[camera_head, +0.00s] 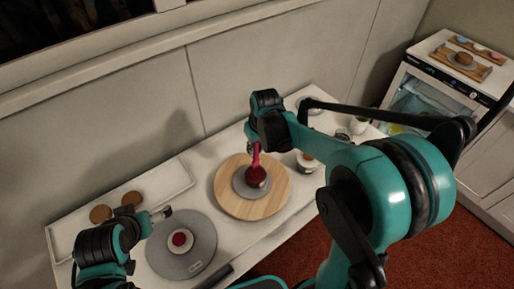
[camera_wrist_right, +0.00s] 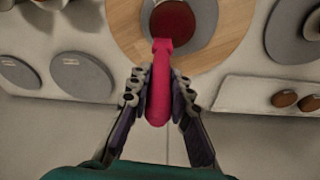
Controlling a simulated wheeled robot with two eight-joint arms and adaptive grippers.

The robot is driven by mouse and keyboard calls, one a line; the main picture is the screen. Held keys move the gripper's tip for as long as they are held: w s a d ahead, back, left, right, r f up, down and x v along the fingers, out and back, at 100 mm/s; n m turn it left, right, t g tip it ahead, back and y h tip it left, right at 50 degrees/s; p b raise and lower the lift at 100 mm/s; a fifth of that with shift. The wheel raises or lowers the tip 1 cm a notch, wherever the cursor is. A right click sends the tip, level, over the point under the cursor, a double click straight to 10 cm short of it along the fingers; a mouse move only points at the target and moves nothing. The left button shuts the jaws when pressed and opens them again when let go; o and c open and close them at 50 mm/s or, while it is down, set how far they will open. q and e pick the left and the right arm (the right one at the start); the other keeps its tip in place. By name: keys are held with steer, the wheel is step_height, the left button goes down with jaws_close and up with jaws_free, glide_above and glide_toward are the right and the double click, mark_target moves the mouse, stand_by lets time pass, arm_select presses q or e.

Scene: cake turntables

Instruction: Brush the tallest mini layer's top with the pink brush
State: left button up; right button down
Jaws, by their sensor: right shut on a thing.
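The pink brush (camera_head: 256,158) is held in my right gripper (camera_head: 254,146), which is shut on its handle. In the right wrist view the brush (camera_wrist_right: 160,85) points away from the fingers (camera_wrist_right: 160,95), its head at the near edge of a dark red round layer (camera_wrist_right: 174,20). I cannot tell whether it touches. That layer (camera_head: 257,179) sits on a grey disc (camera_head: 240,186) on the wooden turntable (camera_head: 225,203). A smaller red-topped layer (camera_head: 180,240) sits on the grey turntable (camera_head: 200,228). My left gripper (camera_head: 163,214) is above that turntable's back-left edge; its jaws are unclear.
A white tray (camera_head: 165,180) with brown rounds (camera_head: 101,214) lies at the left. A small pot with a brown top (camera_head: 307,161) and a white cup (camera_head: 358,126) stand right of the wooden turntable. The wall runs close behind the table.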

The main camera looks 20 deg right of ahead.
steer(key=shift+r, duration=0.1)
steer(key=p+v, duration=0.2)
steer(key=v, duration=0.1)
steer(key=w+p+v, duration=0.1)
steer(key=p+v, duration=0.2)
steer(key=shift+r, duration=0.55)
steer(key=shift+f, duration=0.1)
steer(key=shift+w+f, duration=0.1)
steer(key=shift+f, duration=0.05)
steer(key=shift+s+b+x, duration=0.2)
steer(key=shift+b+x, duration=0.55)
steer(key=shift+x, duration=0.2)
steer(key=shift+s+b+x, duration=0.2)
steer(key=shift+b+x, duration=0.55)
steer(key=shift+x, duration=0.25)
steer(key=shift+s+b+x, duration=0.2)
steer(key=shift+b+x, duration=0.55)
steer(key=shift+x, duration=0.2)
steer(key=shift+a+f+b, duration=0.15)
steer(key=shift+f+b, duration=0.15)
steer(key=shift+f, duration=0.2)
steer(key=shift+a+r, duration=0.1)
steer(key=shift+a, duration=0.05)
